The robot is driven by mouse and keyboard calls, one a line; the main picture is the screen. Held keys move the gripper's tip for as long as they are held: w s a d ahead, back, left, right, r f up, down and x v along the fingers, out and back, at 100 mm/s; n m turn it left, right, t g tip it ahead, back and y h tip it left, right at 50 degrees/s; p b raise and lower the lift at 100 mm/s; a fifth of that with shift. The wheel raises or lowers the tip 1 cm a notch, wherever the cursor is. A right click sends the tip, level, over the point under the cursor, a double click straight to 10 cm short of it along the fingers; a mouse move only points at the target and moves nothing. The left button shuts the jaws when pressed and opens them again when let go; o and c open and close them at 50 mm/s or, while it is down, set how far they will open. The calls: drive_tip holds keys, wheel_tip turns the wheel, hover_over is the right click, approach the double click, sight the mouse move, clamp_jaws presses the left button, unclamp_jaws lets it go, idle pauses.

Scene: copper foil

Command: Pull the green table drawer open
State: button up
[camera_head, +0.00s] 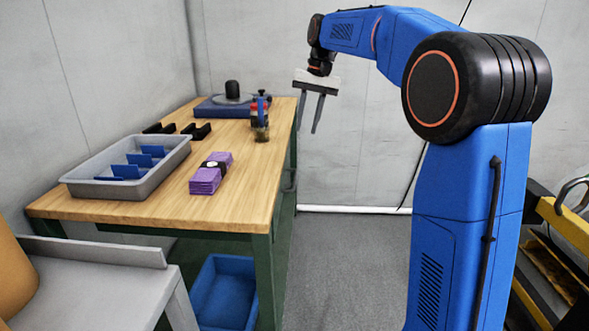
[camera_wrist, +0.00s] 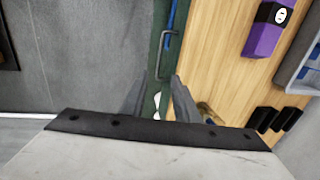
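The wooden table (camera_head: 262,170) has a green frame. Its green drawer front shows as a narrow strip (camera_wrist: 156,44) along the table edge in the wrist view, with a dark bar handle (camera_wrist: 165,55). The drawer front looks flush with the edge. In the head view the side is seen steeply, and a small grey handle (camera_head: 291,180) is visible there. My gripper (camera_head: 308,129) hangs fingers down beyond the table's right edge, apart from the handle.
On the table are a grey tray (camera_head: 82,189) with blue dividers, a purple stack (camera_head: 205,181), black holders (camera_head: 197,131), a jar (camera_head: 260,131) and a blue device (camera_head: 210,108). A blue bin (camera_head: 224,290) stands underneath. The floor (camera_head: 345,265) right of the table is clear.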

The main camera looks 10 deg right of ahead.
sight(295, 179)
drive_tip(key=a+f, duration=0.1)
drive_tip(key=f, duration=0.4)
drive_tip(key=a+f, duration=0.1)
drive_tip(key=f, duration=0.5)
drive_tip(key=w+a+f, duration=0.1)
drive_tip(key=f, duration=0.5)
drive_tip(key=shift+c, duration=0.7)
clamp_jaws()
